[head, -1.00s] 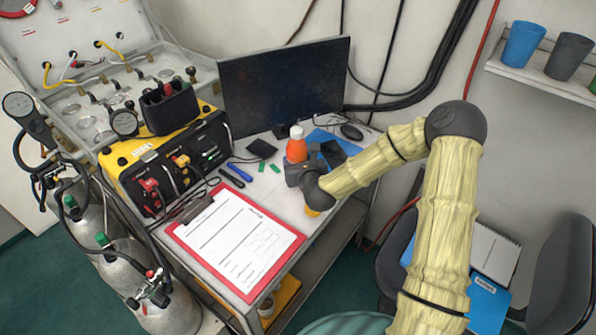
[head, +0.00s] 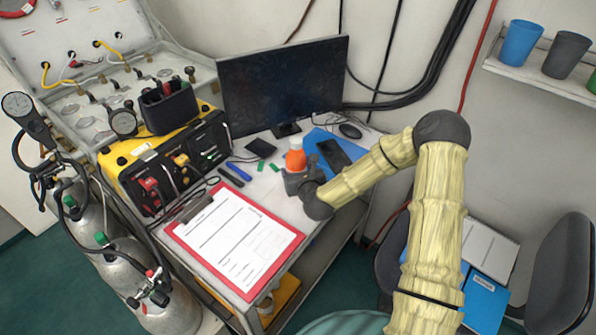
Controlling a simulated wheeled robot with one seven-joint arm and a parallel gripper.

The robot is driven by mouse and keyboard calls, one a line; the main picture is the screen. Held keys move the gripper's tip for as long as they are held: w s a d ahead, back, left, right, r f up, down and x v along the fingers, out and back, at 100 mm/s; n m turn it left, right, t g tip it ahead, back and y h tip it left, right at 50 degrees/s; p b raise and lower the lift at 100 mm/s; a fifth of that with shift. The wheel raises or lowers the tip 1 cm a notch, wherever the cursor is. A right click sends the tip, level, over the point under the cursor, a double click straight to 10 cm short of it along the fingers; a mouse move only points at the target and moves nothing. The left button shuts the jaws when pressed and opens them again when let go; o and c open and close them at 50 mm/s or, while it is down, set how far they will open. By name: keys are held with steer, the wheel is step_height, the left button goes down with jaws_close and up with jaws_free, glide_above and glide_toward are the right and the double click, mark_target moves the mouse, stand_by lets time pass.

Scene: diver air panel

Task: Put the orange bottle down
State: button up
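The orange bottle (head: 295,160), with a pale top, shows above my gripper (head: 296,181) at the middle of the desk. My gripper is around the bottle's body and hides its lower part. The grey fingers look closed on it, though their tips are mostly hidden. The bottle looks roughly upright. I cannot tell whether its base touches the desk (head: 318,222).
A red clipboard (head: 179,232) lies at the front of the desk. A dark phone (head: 334,153) on a blue sheet, a mouse (head: 350,131) and a monitor (head: 284,85) are behind. Blue pens (head: 238,170) and green pieces lie to the left.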

steer(key=shift+o, duration=0.9)
steer(key=shift+r, duration=0.1)
steer(key=shift+r, duration=0.1)
steer(key=v, duration=1.2)
steer(key=shift+p, duration=0.4)
